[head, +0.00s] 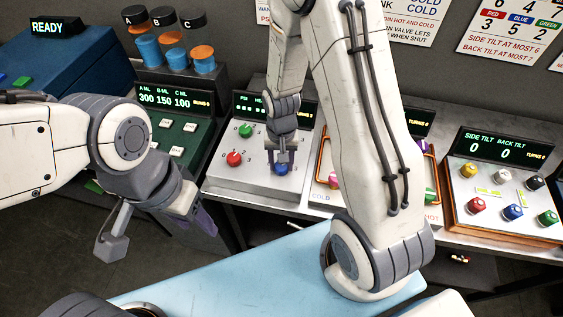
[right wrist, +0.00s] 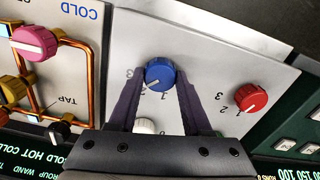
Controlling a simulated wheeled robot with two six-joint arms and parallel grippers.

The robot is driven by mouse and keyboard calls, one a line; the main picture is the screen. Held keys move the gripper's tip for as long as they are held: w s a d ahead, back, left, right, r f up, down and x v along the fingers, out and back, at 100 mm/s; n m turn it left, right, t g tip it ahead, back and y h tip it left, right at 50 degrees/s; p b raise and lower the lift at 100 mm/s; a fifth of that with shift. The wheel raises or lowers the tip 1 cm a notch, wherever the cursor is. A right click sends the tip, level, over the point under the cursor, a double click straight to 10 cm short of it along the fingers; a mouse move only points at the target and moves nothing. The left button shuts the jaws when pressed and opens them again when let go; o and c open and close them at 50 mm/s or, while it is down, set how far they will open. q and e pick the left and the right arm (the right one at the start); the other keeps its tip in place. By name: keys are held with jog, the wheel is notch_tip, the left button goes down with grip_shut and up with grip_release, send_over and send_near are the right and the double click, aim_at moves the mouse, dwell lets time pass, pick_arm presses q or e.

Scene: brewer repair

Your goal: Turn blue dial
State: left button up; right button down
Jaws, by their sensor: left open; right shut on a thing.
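The blue dial (head: 282,169) sits on a grey sloped panel (head: 228,178) along with a red dial (head: 234,158) and a green dial (head: 246,130). My right gripper (head: 281,164) reaches down over the blue dial. In the right wrist view, the fingers of my right gripper (right wrist: 160,85) stand on both sides of the blue dial (right wrist: 159,73), shut on it. Numbers 1, 2 and 3 show around the dial there. My left gripper (head: 150,228) is open and empty at the left, low and away from the panels.
To the left stands a green panel (head: 172,138) with white buttons, below several blue and orange cylinders. To the right, my right arm partly hides a panel with orange pipes (head: 323,152). Further right is a tilt panel (head: 490,190) with several coloured knobs.

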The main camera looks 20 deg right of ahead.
aim_at(281, 166)
jog(key=shift+m, duration=2.1)
jog(key=shift+c, duration=1.7)
grip_release()
notch_tip(281, 166, up, 10)
jog(key=b, duration=0.1)
jog(key=shift+r+b, duration=0.25)
jog(key=shift+b, duration=0.05)
jog(key=shift+s, duration=0.1)
jog(key=s+a+r+n+b, duration=0.1)
jog(key=s+a+r+n, duration=0.1)
jog(key=s+a+n, duration=0.4)
jog(key=s+a+r+n+y+b, duration=0.1)
jog(key=s+a+r+n+b, duration=0.1)
jog(key=s+a+n, duration=0.4)
jog(key=s+n, duration=0.4)
jog(key=s, duration=0.2)
jog(key=shift+a, duration=0.25)
